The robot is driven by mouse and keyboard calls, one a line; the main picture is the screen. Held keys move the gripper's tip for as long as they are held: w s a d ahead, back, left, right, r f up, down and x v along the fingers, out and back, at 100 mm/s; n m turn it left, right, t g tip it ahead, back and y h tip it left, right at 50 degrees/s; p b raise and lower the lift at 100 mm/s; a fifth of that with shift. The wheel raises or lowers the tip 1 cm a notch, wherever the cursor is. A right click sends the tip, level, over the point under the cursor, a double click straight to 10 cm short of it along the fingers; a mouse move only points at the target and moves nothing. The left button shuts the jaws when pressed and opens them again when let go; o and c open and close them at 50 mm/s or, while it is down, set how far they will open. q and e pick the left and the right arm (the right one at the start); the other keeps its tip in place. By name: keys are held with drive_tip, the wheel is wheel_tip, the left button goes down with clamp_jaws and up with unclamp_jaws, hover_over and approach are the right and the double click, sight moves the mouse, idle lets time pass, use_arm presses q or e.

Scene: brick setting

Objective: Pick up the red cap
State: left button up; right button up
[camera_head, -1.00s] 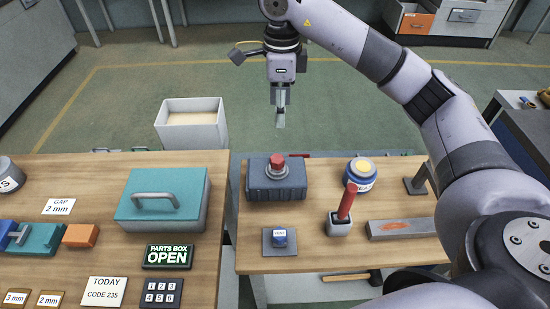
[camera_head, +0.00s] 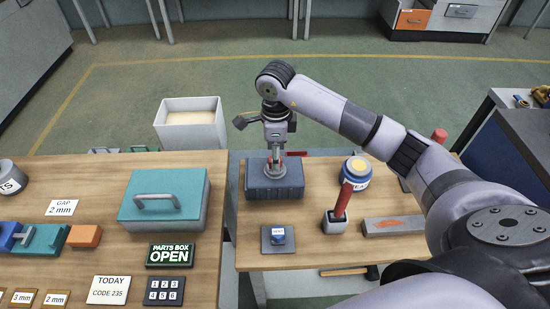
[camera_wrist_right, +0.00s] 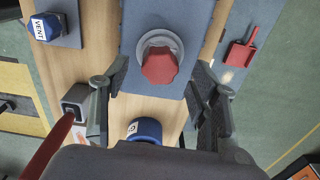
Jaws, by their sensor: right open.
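The red cap (camera_wrist_right: 160,65) sits on a grey round collar on top of the dark blue-grey block (camera_head: 274,187) on the right table. In the wrist view it looks faceted and lies between and slightly beyond my open fingers. My right gripper (camera_head: 276,168) hangs pointing down over the block. In the head view its fingers largely cover the cap, and only bits of red show. I cannot tell whether the fingers touch the cap. My left gripper is out of view.
A teal parts box (camera_head: 164,195) is on the left table. A bin (camera_head: 190,124) stands behind, and a red scoop (camera_wrist_right: 240,52) lies past the block.

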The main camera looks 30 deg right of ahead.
drive_tip(key=shift+f, duration=1.2)
drive_tip(key=shift+c, duration=0.6)
clamp_jaws()
